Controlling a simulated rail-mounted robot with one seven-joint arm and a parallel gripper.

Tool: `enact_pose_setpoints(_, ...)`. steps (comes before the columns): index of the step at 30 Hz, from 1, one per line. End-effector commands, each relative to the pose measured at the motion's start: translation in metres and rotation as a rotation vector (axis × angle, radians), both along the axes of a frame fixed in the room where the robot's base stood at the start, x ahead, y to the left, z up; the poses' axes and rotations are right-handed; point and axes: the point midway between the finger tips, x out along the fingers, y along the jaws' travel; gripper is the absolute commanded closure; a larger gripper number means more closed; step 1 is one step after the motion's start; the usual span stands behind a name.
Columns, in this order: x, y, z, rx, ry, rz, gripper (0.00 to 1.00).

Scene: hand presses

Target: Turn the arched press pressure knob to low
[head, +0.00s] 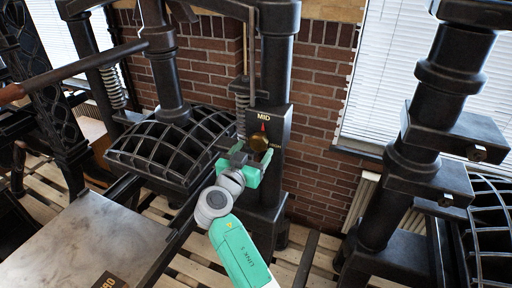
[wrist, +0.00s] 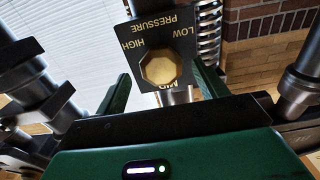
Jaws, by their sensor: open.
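The pressure knob (head: 260,143) is a brass, many-sided knob on a black plate on the press's dark post. A red mark at its top points towards MID in the head view; HIGH is at its right. In the wrist view the knob (wrist: 160,68) faces me, with PRESSURE, LOW, HIGH and MID lettered around it on the plate (wrist: 152,40). My gripper (head: 243,166) is open just in front of the knob. Its green fingers (wrist: 162,82) stand on either side of the knob, apart from its sides; the depth between them is hard to tell.
The arched, ribbed black press head (head: 175,145) is left of my gripper. A pale stone bed (head: 95,245) lies at lower left. Another dark press (head: 400,180) stands at right. A brick wall (head: 320,90) is behind, with some free space between the presses.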

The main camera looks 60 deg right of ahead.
Motion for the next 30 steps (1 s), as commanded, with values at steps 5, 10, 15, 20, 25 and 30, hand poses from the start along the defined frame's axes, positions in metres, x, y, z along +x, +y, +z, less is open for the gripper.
enact_pose_setpoints(5, 0.003, -0.024, 0.0, 0.0, 0.0, 0.0, 0.28)
enact_pose_setpoints(10, 0.003, -0.03, 0.0, 0.001, -0.001, 0.001, 0.28)
enact_pose_setpoints(15, 0.003, -0.03, 0.0, 0.001, -0.001, 0.002, 0.3)
enact_pose_setpoints(20, 0.003, -0.029, 0.0, 0.001, -0.001, 0.002, 0.62)
enact_pose_setpoints(25, 0.003, -0.029, 0.0, 0.001, 0.001, 0.002, 0.71)
enact_pose_setpoints(30, 0.003, -0.029, -0.001, -0.002, 0.032, 0.002, 0.71)
